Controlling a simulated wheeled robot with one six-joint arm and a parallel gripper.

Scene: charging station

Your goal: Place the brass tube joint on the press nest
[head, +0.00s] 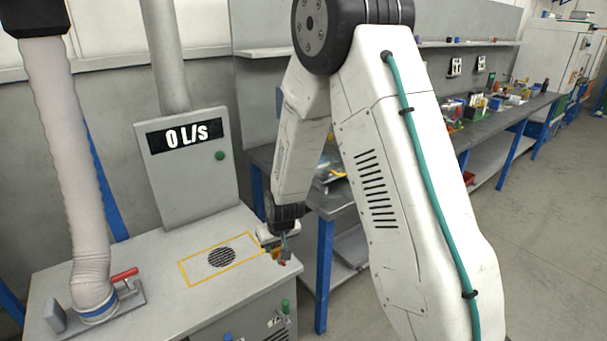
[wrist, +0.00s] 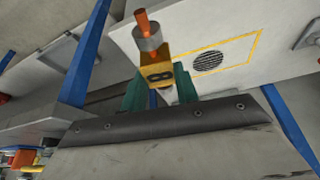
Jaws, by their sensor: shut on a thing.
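The brass tube joint (wrist: 157,73) is a yellow block with a grey collar and a copper-orange tube on one end. My gripper (wrist: 159,88) has green fingers and is shut on the block, with the tube end pointing away from the fingers. In the head view my gripper (head: 285,241) hangs at the right edge of the grey cabinet top, and the joint (head: 281,255) shows small and partly hidden below it. I cannot make out a press nest for sure in either view.
The grey cabinet top (head: 158,305) has a yellow-outlined rectangle around a round grille (head: 222,257). A clamp with a red handle (head: 124,275) and a ribbed hose (head: 75,170) stand at its left. A display box (head: 190,165) stands behind. A cluttered workbench (head: 490,125) runs right.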

